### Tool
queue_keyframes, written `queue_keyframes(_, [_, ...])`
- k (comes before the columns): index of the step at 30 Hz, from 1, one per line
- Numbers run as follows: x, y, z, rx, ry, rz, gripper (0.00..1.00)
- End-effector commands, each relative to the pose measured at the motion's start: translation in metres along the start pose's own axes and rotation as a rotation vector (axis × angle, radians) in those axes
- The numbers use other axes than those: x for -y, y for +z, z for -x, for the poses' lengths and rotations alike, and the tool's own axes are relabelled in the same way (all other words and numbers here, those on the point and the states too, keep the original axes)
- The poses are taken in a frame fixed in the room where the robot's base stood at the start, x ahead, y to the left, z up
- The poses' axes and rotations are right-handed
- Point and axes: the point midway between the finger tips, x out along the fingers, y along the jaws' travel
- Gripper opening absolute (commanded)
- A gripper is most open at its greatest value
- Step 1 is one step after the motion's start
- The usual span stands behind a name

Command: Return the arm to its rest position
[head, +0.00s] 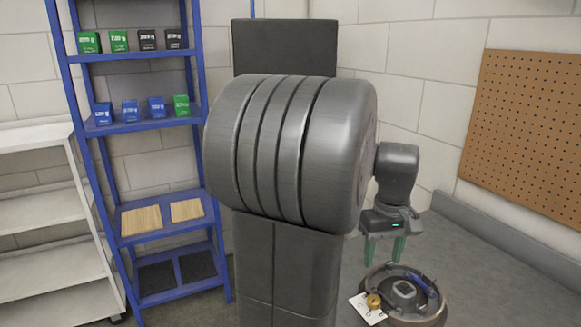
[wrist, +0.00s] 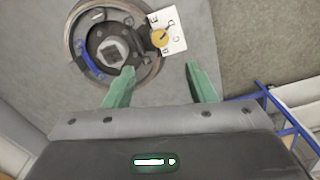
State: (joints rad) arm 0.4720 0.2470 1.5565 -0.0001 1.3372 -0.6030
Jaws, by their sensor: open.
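My gripper (head: 385,247) hangs from my arm at the right in the head view, fingers pointing down. Its two green fingers are apart with nothing between them. They also show in the wrist view (wrist: 160,85), spread wide. Below the gripper, and apart from it, is a round brown-rimmed fixture (head: 446,312) with a grey square-centred hub (head: 404,289) inside. The fixture appears at the top left in the wrist view (wrist: 155,72). My large grey arm joint hides the middle of the head view.
A blue item (head: 424,284) lies in the fixture. A lettered white card (head: 362,306) with a brass round piece (head: 374,301) is at its left edge. A blue shelf rack (head: 160,126) holds small boxes; a white shelf (head: 40,211) stands left. A pegboard (head: 530,120) hangs right.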

Motion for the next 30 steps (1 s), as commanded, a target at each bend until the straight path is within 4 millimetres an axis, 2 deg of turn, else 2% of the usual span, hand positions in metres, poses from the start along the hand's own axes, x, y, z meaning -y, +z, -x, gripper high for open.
queue_keyframes(12, [0.001, 0.001, -0.080, 0.005, -0.004, 0.000, 0.51])
queue_keyframes(18, [0.001, 0.001, -0.112, 0.004, -0.003, 0.000, 0.51])
queue_keyframes(24, [0.001, 0.001, -0.127, 0.002, -0.001, 0.000, 0.51])
queue_keyframes(30, [0.000, 0.001, -0.128, 0.001, -0.001, -0.010, 0.51])
